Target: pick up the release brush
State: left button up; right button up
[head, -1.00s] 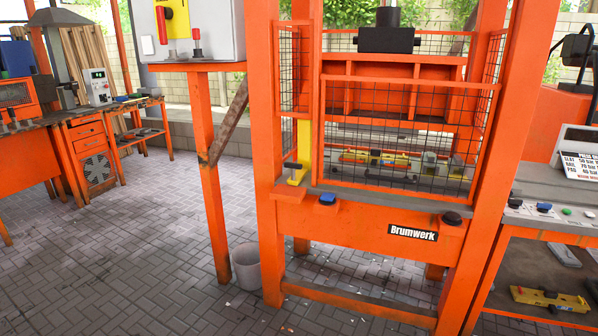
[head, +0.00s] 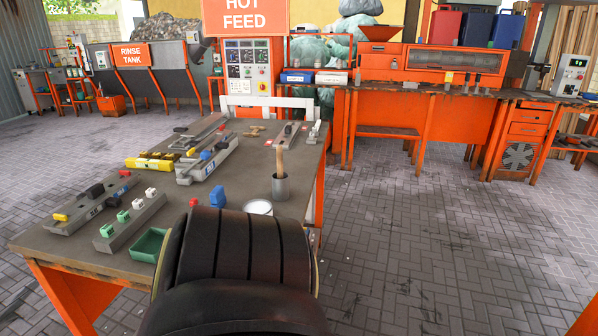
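A brush with a pale wooden handle (head: 279,158), likely the release brush, stands upright in a grey metal cup (head: 281,188). Its lower end is hidden inside the cup. The cup stands near the right edge of a grey-topped orange work table (head: 160,210). A round tin with a white top (head: 258,207) stands just in front of the cup. Neither of my grippers is in view. A dark ribbed part of my own arm fills the bottom middle and hides the table's near right corner.
An orange bench (head: 430,82) stands behind. The paved floor (head: 420,230) at right is clear.

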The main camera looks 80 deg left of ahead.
aim_at(279, 148)
jog(key=u, duration=0.8)
jog(key=i, duration=1.4)
jog(key=u, duration=1.45)
jog(key=i, duration=0.65)
jog(key=u, duration=1.05)
